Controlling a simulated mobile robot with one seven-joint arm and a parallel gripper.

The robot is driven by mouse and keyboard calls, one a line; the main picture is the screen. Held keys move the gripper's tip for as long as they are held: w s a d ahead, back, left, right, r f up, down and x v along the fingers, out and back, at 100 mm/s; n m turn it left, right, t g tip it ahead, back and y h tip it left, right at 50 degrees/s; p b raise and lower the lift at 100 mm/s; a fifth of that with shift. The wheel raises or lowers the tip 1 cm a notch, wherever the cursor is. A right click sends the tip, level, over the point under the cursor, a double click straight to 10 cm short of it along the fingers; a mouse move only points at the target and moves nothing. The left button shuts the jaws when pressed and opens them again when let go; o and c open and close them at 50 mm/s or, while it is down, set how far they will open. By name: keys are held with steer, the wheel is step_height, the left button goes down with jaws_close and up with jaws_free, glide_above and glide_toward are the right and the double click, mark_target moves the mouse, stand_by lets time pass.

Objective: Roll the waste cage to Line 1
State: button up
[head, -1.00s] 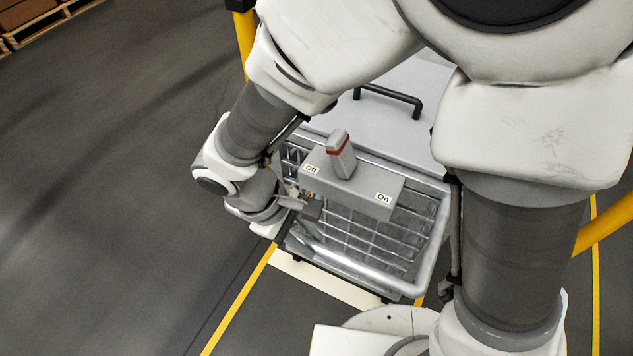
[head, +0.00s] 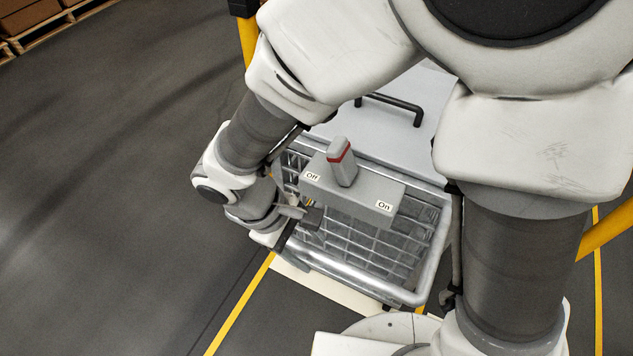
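The waste cage (head: 375,238) is a wire-mesh cage with a pale tubular push rail, in the middle of the head view, just ahead of my base. My gripper (head: 302,216) is at the left part of the rail, against the near side of the cage. Its fingers look close to the rail, but my wrist and the steep angle hide whether they close around it. No sign naming Line 1 shows in the view.
A grey switch box (head: 372,190) with an upright red-banded lever, marked Off and On, shows over the cage. Behind is a grey lid (head: 385,130) with a black handle. Yellow posts (head: 247,45) stand either side. Open dark floor (head: 110,200) lies left; pallets (head: 45,30) are far left.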

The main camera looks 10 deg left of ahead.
steer(key=p+v, duration=0.5)
steer(key=v, duration=1.2)
steer(key=shift+r, duration=0.2)
steer(key=shift+s, duration=0.15)
